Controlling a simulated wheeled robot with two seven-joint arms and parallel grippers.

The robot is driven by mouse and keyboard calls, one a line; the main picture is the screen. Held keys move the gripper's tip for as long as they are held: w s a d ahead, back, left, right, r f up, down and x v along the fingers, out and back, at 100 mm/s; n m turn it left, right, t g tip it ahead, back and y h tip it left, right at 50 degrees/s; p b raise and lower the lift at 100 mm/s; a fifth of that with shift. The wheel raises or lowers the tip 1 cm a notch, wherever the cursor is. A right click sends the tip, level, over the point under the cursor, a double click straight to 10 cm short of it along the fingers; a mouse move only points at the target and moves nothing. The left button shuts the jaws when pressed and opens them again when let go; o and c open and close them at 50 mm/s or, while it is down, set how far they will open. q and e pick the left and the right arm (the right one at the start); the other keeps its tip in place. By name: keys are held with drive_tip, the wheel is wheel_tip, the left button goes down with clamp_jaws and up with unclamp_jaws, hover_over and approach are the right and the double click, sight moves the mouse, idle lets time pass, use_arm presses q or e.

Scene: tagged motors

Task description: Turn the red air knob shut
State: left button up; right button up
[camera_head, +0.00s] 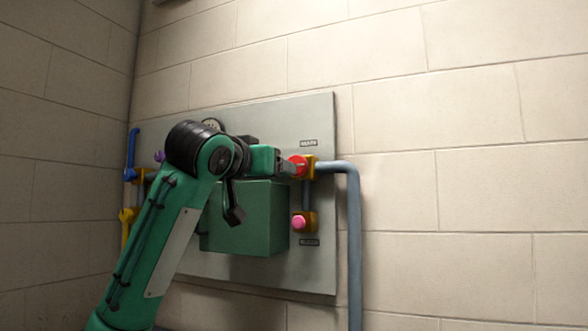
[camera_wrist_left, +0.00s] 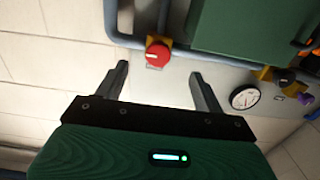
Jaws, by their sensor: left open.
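The red knob (camera_head: 298,166) sits on a yellow fitting (camera_head: 310,168) at the upper right of the grey wall panel (camera_head: 320,120). In the wrist view the red knob (camera_wrist_left: 158,54) lies ahead of my left gripper, roughly midway between its two fingers. My left gripper (camera_head: 285,167) reaches it from the left in the head view. The left gripper (camera_wrist_left: 157,88) is open and empty in the wrist view, with fingertips short of the knob there. Whether any finger touches the knob cannot be told. My right gripper is out of view.
A green box (camera_head: 265,220) stands out from the panel below my left gripper. A pink knob (camera_head: 299,222) sits below the red one. A grey pipe (camera_head: 354,240) runs down at right. A blue lever (camera_head: 131,155) and yellow lever (camera_head: 127,225) are at left. A round gauge (camera_wrist_left: 244,97) shows.

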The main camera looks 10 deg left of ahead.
sight(298, 166)
use_arm(q)
drive_tip(key=w+d+r+p, duration=0.2)
drive_tip(key=w+p, duration=0.4)
drive_tip(key=w, duration=0.6)
drive_tip(key=shift+w+d, duration=0.2)
drive_tip(key=shift+w, duration=0.15)
drive_tip(key=c, duration=1)
